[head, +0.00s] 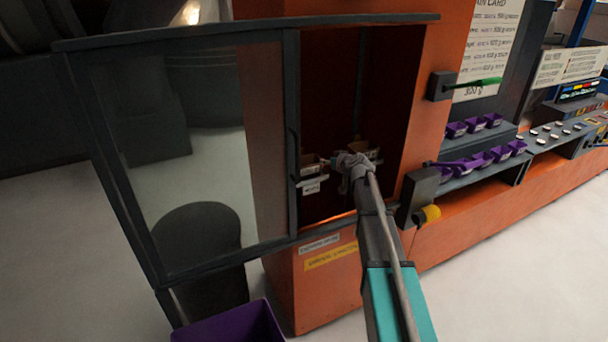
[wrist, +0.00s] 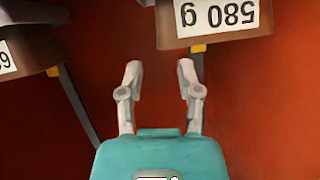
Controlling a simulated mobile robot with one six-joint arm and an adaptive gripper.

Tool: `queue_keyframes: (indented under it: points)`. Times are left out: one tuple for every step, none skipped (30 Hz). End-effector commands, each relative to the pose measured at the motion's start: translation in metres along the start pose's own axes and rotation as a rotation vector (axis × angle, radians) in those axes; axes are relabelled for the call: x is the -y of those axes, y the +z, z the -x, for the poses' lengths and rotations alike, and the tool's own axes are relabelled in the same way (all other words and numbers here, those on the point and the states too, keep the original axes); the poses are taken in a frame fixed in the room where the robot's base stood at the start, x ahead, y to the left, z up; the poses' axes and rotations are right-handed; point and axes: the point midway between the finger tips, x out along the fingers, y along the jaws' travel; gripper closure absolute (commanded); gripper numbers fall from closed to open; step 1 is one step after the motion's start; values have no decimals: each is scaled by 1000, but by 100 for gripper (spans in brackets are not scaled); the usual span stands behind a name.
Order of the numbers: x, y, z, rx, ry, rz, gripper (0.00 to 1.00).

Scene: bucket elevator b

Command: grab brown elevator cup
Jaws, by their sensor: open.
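A brown elevator cup (wrist: 215,37) with an upside-down "580 g" label hangs at the upper right in the wrist view. A second brown cup (wrist: 25,48) with a partly cut-off label is at the upper left. My gripper (wrist: 160,72) is open and empty, its two fingers apart. The right fingertip lies just below the 580 g cup in the picture; I cannot tell whether they touch. In the head view my gripper (head: 343,162) reaches inside the orange cabinet (head: 320,285), close to small labelled cups (head: 312,171); my arm partly hides them.
A dark-framed glass door (head: 185,150) covers the left side of the opening. Dark blocks (head: 419,190) stand beside the opening on the right. Purple cups (head: 490,157) sit on shelves farther right. A purple bin (head: 235,325) is at the bottom, with pale open floor around.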

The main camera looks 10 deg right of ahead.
Motion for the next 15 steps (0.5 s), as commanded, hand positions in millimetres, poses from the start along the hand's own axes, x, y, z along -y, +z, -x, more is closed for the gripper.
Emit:
queue_keyframes:
  points:
    - [-1, 1, -7, 0, 0, 0, 54]
    - [0, 1, -8, 0, 0, -1, 54]
    - [0, 0, -10, 0, 0, -1, 54]
    - [0, 0, -11, 0, 0, -1, 54]
    - [0, 0, -11, 0, 0, -1, 54]
    - [0, 0, -11, -1, 1, -1, 54]
    - [0, 0, -11, -1, 1, -1, 54]
    - [0, 0, -11, -1, 1, -1, 54]
    - [0, 0, -11, -1, 1, -1, 54]
    - [0, 0, -11, -1, 1, -1, 54]
    - [0, 0, -10, -1, 1, -1, 54]
    - [0, 0, -10, -1, 1, -1, 54]
    - [0, 0, -10, 0, 1, -1, 54]
    - [-1, 0, -10, 0, 1, -1, 54]
    - [-1, 0, -11, 0, 1, -1, 54]
